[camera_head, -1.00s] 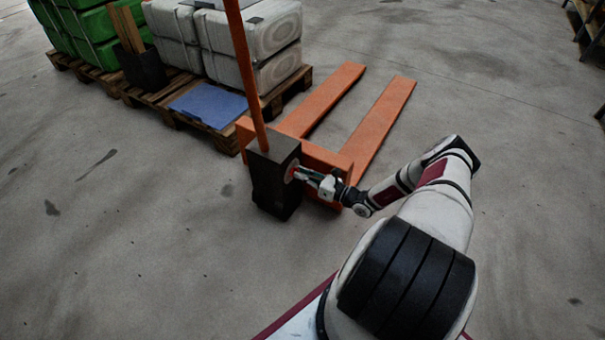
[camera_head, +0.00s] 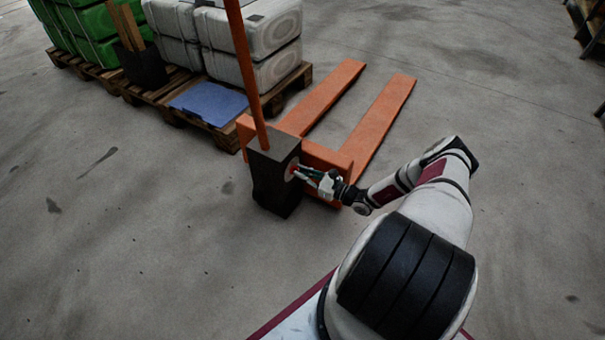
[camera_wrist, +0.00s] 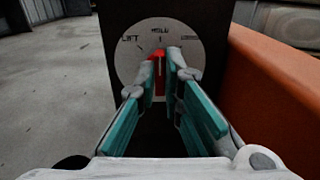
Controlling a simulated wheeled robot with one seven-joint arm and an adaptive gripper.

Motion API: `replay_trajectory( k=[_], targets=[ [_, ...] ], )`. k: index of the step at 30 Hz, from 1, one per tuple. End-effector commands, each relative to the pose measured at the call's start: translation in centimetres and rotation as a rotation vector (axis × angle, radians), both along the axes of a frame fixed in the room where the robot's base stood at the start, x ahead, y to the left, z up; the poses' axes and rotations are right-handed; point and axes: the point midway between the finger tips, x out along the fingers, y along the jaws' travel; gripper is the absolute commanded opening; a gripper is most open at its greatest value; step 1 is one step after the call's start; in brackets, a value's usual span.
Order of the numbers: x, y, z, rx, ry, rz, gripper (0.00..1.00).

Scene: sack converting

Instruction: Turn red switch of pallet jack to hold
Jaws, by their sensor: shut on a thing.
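The orange pallet jack (camera_head: 325,158) has a black box (camera_head: 270,180) under its handle. A round grey dial (camera_wrist: 130,62) on the box's face has marks around its upper edge; the top one reads HOLD, the left one seems to read LIFT, the right one is too blurred to read. The red switch (camera_wrist: 160,72) stands about upright at the dial's middle, its upper end just below the HOLD mark. My gripper (camera_head: 297,173) is shut on the switch; in the wrist view its fingertips (camera_wrist: 167,60) are on either side of it and partly hide it.
An orange body part (camera_wrist: 270,90) of the jack is close on the wrist view's right. The floor left and right is clear.

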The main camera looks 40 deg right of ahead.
Motion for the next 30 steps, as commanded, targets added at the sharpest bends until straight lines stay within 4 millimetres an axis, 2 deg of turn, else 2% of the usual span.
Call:
replay_trajectory(
  k=[1, 3, 12, 16, 20, 30],
  targets=[
    [-0.1, 0.0, -0.1, -0.001, 0.003, -0.001, 0.15],
    [-0.1, 0.0, -0.1, 0.0, 0.002, -0.001, 0.28],
    [-0.1, 0.0, 0.0, 0.001, 0.001, 0.0, 0.28],
    [-0.9, -0.4, -0.1, -0.001, 0.003, -0.002, 0.28],
    [-2.8, -1.1, -0.1, 0.001, 0.003, -0.003, 0.28],
    [-9.1, -3.4, -0.1, 0.0, 0.002, -0.003, 0.28]
  ],
)
